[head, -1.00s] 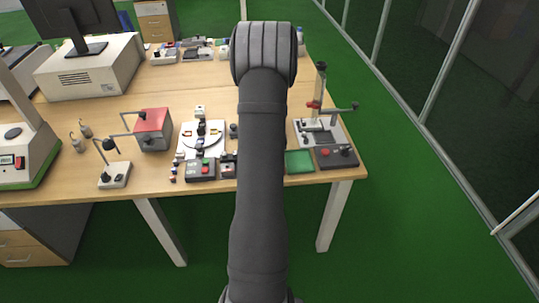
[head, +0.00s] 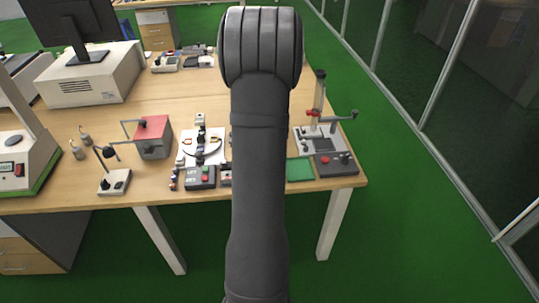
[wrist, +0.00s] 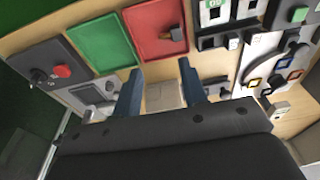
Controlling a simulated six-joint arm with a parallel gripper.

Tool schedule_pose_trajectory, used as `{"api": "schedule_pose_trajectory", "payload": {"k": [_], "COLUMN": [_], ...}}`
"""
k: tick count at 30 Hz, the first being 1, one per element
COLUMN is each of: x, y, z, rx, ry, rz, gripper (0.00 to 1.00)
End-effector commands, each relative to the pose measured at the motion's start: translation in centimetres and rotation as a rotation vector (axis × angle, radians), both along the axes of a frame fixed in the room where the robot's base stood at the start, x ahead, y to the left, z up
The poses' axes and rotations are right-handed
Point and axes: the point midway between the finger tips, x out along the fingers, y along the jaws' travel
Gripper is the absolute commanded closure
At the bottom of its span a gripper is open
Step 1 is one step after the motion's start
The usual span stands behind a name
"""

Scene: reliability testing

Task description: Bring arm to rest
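My arm rises up the middle of the head view and hides part of the table behind it; the gripper itself does not show there. In the wrist view my gripper (wrist: 160,92) has its two blue-grey fingers spread apart. The wooden table (head: 160,95) carries the test devices below and beyond the gripper.
The wrist view shows a green tray (wrist: 100,42), a red tray (wrist: 153,30) and a grey box with a red button (wrist: 63,71). A lever stand (head: 320,125) rises at the table's right. A red-topped box (head: 153,135) stands left of centre.

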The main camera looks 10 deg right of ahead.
Motion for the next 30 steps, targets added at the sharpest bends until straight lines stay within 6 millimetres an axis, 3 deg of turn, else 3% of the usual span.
{"api": "schedule_pose_trajectory", "payload": {"k": [6, 18, 23, 30], "x": [-0.3, -0.3, -0.1, 0.5], "y": [0.0, 0.0, 0.0, 0.0], "z": [2.0, 2.1, 0.7, -3.7], "rx": [0.0, 0.001, 0.001, 0.0], "ry": [0.0, 0.001, 0.003, 0.005], "rz": [0.0, 0.0, 0.0, 0.0], "gripper": [0.61, 0.61, 0.61, 0.61]}}
